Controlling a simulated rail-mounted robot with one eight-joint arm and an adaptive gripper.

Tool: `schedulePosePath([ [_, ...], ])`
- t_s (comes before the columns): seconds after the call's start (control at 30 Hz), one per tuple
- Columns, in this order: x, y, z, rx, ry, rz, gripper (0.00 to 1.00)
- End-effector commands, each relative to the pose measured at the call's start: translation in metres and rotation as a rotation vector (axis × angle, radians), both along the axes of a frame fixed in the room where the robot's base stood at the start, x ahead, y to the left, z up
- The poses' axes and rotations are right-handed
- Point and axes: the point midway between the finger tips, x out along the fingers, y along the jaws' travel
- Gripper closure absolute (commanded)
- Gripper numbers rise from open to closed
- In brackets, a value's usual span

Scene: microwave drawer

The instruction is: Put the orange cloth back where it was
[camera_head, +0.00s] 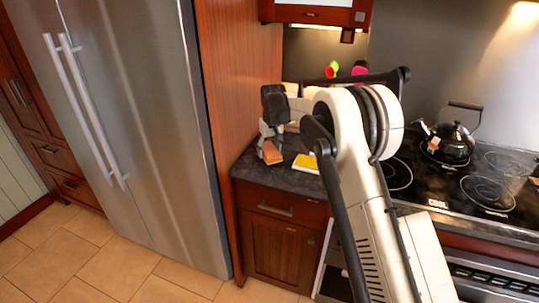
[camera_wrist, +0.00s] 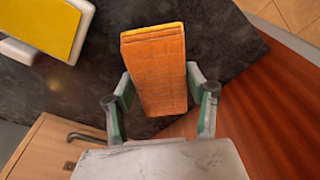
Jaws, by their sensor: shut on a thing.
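The orange cloth (camera_wrist: 156,72) is a folded, flat block with a yellow edge at its far end. In the wrist view it sits between the two fingers of my gripper (camera_wrist: 160,95), which is shut on it from both sides. In the head view the cloth (camera_head: 271,153) shows below my gripper (camera_head: 270,148), over the left part of the dark counter near the wooden panel. I cannot tell whether the cloth touches the counter or hangs just above it.
A yellow item on a white base (camera_head: 306,163) lies on the dark counter (camera_head: 280,178) to the right; it shows at the wrist view's upper left (camera_wrist: 50,24). A kettle (camera_head: 447,143) stands on the stove (camera_head: 480,185). The fridge (camera_head: 150,120) and wooden panel (camera_head: 240,80) bound the left.

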Motion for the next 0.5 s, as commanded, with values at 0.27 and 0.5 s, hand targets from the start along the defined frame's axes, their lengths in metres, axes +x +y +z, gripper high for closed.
schedulePosePath([
  [0.27,0.000,0.000,-0.023,0.000,0.000,0.000,0.84],
  [0.5,0.000,0.000,-0.026,0.000,0.000,0.000,0.84],
])
